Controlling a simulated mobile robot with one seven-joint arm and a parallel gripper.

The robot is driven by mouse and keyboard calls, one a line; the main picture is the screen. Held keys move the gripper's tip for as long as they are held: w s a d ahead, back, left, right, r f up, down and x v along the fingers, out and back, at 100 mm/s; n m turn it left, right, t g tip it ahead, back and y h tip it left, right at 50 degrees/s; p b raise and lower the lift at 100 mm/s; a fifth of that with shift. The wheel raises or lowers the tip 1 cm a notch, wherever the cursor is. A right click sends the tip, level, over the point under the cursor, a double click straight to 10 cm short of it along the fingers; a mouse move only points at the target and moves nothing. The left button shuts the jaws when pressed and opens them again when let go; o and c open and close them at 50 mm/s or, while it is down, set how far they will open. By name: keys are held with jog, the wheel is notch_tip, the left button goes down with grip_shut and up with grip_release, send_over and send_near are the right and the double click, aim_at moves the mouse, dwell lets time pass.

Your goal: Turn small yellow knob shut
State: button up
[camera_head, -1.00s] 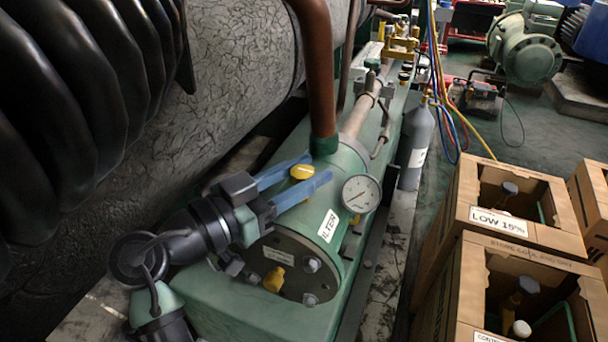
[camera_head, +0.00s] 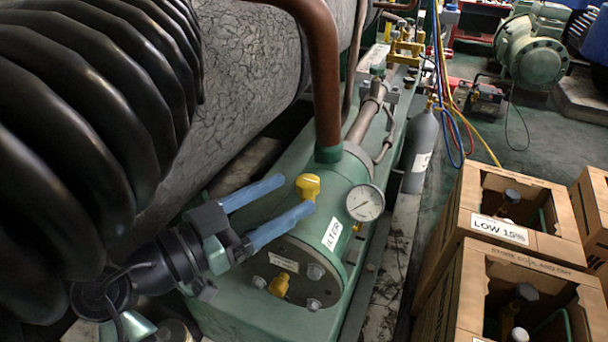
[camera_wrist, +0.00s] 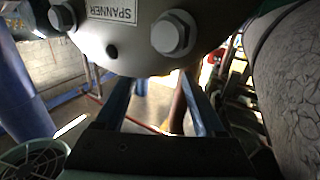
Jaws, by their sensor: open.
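A small yellow knob (camera_head: 308,186) sits on top of the green filter cylinder (camera_head: 345,172), near the base of the brown pipe. A second yellow fitting (camera_head: 279,285) is on the cylinder's front flange. My gripper (camera_head: 298,194) has two blue fingers, spread apart with nothing between them. In the head view their tips are just left of and below the top knob; whether they touch it I cannot tell. In the wrist view the open fingers (camera_wrist: 158,82) show below the bolted flange (camera_wrist: 150,48) with its SPANNER label. I cannot make out the top knob there.
A round gauge (camera_head: 365,202) is on the cylinder, right of the knob. The brown pipe (camera_head: 324,90) rises close behind the knob. A grey gas bottle (camera_head: 418,148) stands farther back. Cardboard boxes (camera_head: 500,238) stand at the right. A large cracked grey tank is at the left.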

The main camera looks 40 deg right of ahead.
jog(key=a+p, duration=0.2)
jog(key=a, duration=0.6)
jog(key=shift+s, duration=0.2)
jog(key=shift+d, duration=0.1)
